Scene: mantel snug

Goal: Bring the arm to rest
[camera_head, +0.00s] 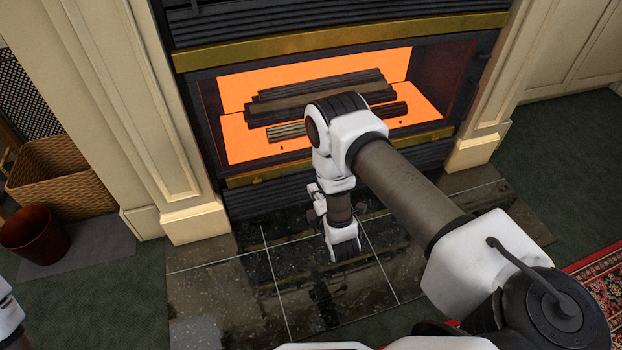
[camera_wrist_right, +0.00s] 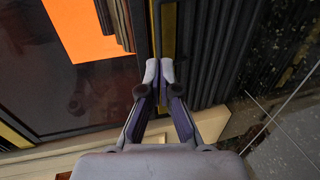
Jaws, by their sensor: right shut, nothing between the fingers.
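My right arm (camera_head: 405,185) reaches from the lower right towards the fireplace, with its elbow in front of the fire opening. Its forearm hangs down from there over the dark tiled hearth. My right gripper (camera_wrist_right: 159,72) is shut and empty in the right wrist view, its two fingertips together. Beyond them are the fireplace's dark slatted panel and a brass strip. In the head view, the arm links largely hide this gripper. Only a white piece of my left arm (camera_head: 8,310) shows at the left edge, and its gripper is out of the picture.
The fireplace has a glowing orange firebox with several logs (camera_head: 320,95) and a brass lower trim (camera_head: 268,173). Cream pillars (camera_head: 165,110) flank it. A wicker basket (camera_head: 60,180) and a brown pot (camera_head: 35,235) stand at left. A red patterned rug (camera_head: 600,285) lies at right.

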